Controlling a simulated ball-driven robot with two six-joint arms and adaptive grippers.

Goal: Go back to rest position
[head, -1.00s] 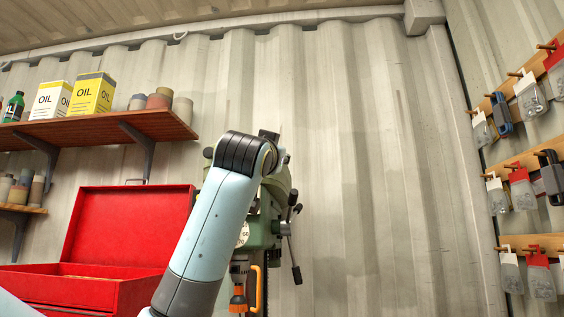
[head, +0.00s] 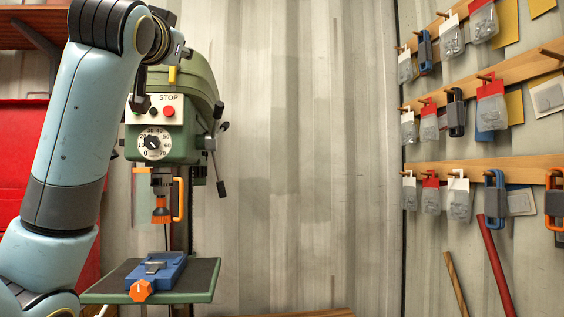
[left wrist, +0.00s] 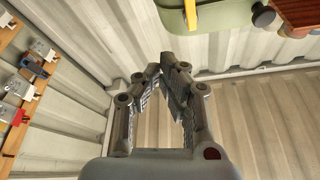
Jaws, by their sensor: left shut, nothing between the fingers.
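My left arm (head: 85,125) comes in from the left in the head view and bends at a dark joint in front of the drill press. In the left wrist view my left gripper (left wrist: 167,70) has its fingertips together and nothing between them. It points at the corrugated wall and touches nothing that I can see. My right gripper is in neither view.
A green drill press (head: 190,140) stands beside my left arm, with a blue vise (head: 158,270) on its table (head: 205,278). A red toolbox (head: 20,150) is at the left. Pegboards with hanging packets (head: 490,105) are at the right. The middle wall is bare.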

